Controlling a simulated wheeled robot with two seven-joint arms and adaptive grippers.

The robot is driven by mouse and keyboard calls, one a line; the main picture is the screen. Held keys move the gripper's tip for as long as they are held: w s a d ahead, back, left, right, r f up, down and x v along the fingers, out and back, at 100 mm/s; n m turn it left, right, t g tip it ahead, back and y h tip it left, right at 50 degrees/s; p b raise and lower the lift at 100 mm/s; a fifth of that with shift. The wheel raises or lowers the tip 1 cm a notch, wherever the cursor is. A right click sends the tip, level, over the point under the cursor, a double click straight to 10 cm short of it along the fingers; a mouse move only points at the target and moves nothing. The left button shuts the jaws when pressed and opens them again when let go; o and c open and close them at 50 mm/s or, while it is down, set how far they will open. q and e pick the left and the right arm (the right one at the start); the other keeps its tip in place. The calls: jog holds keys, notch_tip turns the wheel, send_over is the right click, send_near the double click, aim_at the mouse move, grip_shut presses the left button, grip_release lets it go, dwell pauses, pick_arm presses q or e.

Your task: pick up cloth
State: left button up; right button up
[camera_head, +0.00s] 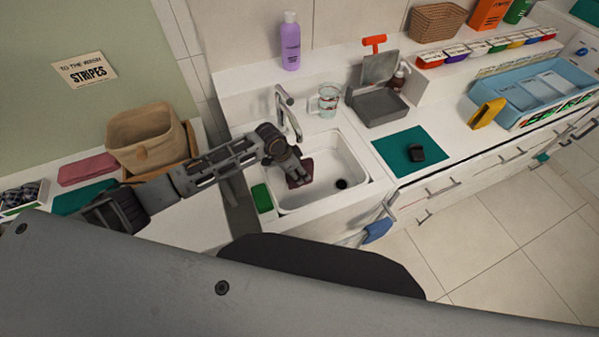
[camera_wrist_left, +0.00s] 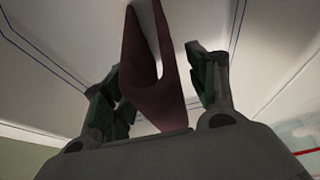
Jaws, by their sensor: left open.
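A dark red cloth (camera_head: 301,174) is in the white sink (camera_head: 345,158), at its left side. My left gripper (camera_head: 291,173) reaches down into the sink at the cloth and partly covers it. In the left wrist view the cloth (camera_wrist_left: 152,98) is folded and rises between the two spread fingers of my left gripper (camera_wrist_left: 154,65). The fingers are open, with a gap visible on the right side of the cloth. Whether the left finger touches the cloth cannot be told. My right gripper is not in view.
A faucet (camera_head: 287,112) stands behind the sink, close to my left arm. A green sponge (camera_head: 262,198) lies on the sink's left rim. A glass cup (camera_head: 328,101) and a grey container (camera_head: 380,106) stand behind. A blue cloth (camera_head: 378,230) hangs at the front.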

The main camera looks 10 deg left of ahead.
pick_arm(q)
jog(key=shift+x, duration=0.8)
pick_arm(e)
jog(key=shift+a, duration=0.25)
pick_arm(q)
jog(key=shift+c, duration=0.5)
jog(key=c, duration=1.1)
jog(key=shift+c, duration=0.2)
jog(key=shift+r, duration=0.15)
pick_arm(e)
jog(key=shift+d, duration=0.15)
